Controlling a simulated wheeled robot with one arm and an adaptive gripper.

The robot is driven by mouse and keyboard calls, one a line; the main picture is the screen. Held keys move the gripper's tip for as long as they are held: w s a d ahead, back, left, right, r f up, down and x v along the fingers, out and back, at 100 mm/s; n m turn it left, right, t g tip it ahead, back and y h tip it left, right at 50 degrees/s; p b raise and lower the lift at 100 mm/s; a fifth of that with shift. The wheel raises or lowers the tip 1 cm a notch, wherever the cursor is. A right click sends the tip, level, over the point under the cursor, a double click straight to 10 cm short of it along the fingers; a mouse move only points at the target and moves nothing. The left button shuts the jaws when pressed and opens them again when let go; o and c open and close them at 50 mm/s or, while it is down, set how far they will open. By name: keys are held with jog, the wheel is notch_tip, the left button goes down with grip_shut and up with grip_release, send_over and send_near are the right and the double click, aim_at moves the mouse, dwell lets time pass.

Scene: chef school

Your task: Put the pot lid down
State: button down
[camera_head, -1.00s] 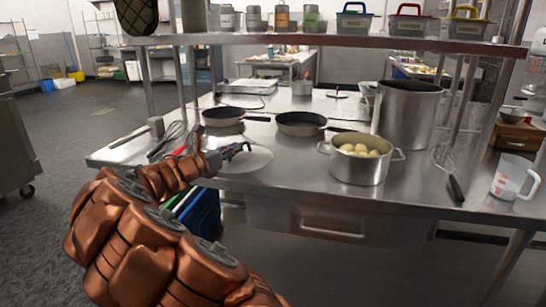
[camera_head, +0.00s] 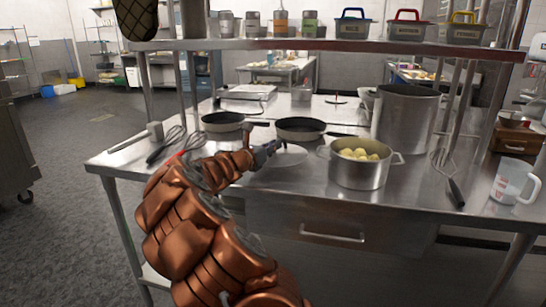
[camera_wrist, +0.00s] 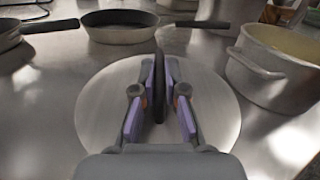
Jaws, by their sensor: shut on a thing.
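The pot lid (camera_head: 290,157) is a flat round metal disc, just left of the pot in the head view. In the wrist view the lid (camera_wrist: 98,112) spreads out under my gripper (camera_wrist: 160,78), and its dark upright handle (camera_wrist: 159,92) stands between the fingers. My gripper (camera_head: 268,148) is shut on this handle. The lid looks level and is over or on the steel table; I cannot tell if it touches. The open two-handled pot (camera_head: 358,174) holds several yellowish round pieces, and its side (camera_wrist: 272,74) shows at right in the wrist view.
Two frying pans (camera_head: 222,122) (camera_head: 300,129) stand behind the lid. A tall stockpot (camera_head: 405,118) is behind the pot. A shelf (camera_head: 330,44) runs above.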

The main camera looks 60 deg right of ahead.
aim_at(269, 157)
notch_tip(269, 157, down, 3)
jog(key=shift+f, duration=0.2)
jog(key=c, duration=1.2)
grip_release()
jog(key=shift+a, duration=0.1)
jog(key=shift+w+a, duration=0.15)
jog(key=shift+a, duration=2.85)
jog(key=shift+w+a, duration=0.15)
jog(key=shift+a, duration=2.8)
jog(key=s+a+f+m+g+y, duration=0.1)
jog(key=s+a+m+g+y, duration=0.15)
jog(key=s+a+m, duration=0.45)
jog(key=s+a+f+m+g+y, duration=0.1)
jog(key=s+a+m+y, duration=0.35)
jog(key=s, duration=0.35)
jog(key=s+a+f+m+y, duration=0.2)
jog(key=s+a+f+y, duration=0.1)
jog(key=a, duration=0.7)
jog(key=s+a+f+m+t+y, duration=0.1)
jog(key=s+a+f+m+y, duration=0.2)
jog(key=s+a, duration=0.3)
jog(key=s+a+f+m+y, duration=0.2)
jog(key=s+a+f+y, duration=0.2)
jog(key=a, duration=1.2)
jog(key=shift+s+a+f+t+y, duration=0.15)
jog(key=shift+s+f+y, duration=0.1)
jog(key=shift+f, duration=0.1)
jog(key=shift+s+a+f+t+y, duration=0.1)
jog(key=shift+f+y, duration=0.15)
jog(key=shift+f, duration=0.1)
